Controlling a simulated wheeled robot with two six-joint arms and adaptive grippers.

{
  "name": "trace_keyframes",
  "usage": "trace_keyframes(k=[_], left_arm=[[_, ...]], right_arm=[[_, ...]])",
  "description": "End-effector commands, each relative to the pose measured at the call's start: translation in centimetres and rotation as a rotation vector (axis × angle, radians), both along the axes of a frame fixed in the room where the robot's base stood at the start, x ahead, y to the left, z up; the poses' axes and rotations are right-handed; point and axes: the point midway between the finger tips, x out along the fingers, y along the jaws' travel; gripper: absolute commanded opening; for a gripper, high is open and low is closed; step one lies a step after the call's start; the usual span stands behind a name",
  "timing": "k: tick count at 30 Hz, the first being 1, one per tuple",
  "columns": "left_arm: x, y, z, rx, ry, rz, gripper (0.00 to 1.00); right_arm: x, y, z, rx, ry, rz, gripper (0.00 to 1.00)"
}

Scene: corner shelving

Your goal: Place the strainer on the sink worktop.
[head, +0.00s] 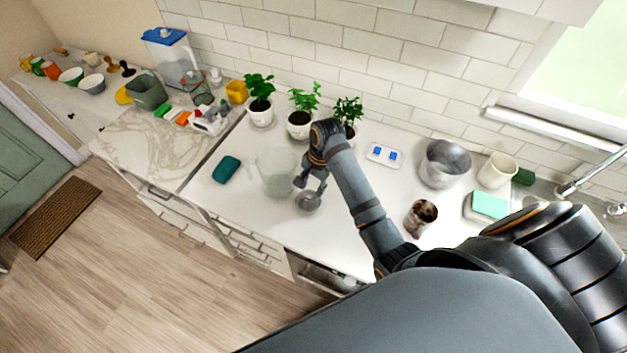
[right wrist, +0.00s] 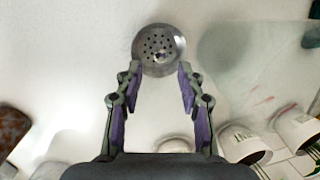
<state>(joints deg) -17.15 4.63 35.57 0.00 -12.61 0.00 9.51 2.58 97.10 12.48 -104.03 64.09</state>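The strainer (head: 308,201) is a small round metal piece with holes, on the white worktop (head: 236,199) near its front edge. In the right wrist view the strainer (right wrist: 158,48) shows its perforated face just past the fingertips. My right gripper (head: 311,184) is right above the strainer, pointing down. In the wrist view its fingers (right wrist: 159,67) are apart, and their tips overlap the strainer's near edge on both sides. I cannot tell whether they touch it. My left gripper is not in view.
A clear glass container (head: 275,175) stands just left of the strainer. Potted plants (head: 299,122) line the wall behind. A teal block (head: 226,169) lies to the left. A brown mug (head: 420,218), metal pot (head: 445,164) and green sponge (head: 489,205) stand to the right.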

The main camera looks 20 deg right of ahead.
Motion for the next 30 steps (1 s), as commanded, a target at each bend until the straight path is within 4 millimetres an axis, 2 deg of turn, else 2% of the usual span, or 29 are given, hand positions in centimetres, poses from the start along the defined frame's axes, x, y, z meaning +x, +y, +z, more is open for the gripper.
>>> trace_keyframes(k=[4,9,30], left_arm=[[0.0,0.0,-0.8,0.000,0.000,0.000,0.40],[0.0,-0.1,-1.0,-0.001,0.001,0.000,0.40],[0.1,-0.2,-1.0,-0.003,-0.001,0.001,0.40]], right_arm=[[0.0,-0.6,3.0,-0.002,-0.004,-0.001,0.39],[-0.2,-0.9,5.0,-0.001,0.000,-0.001,0.39],[-0.2,-0.9,5.3,0.000,0.002,-0.001,0.39]])
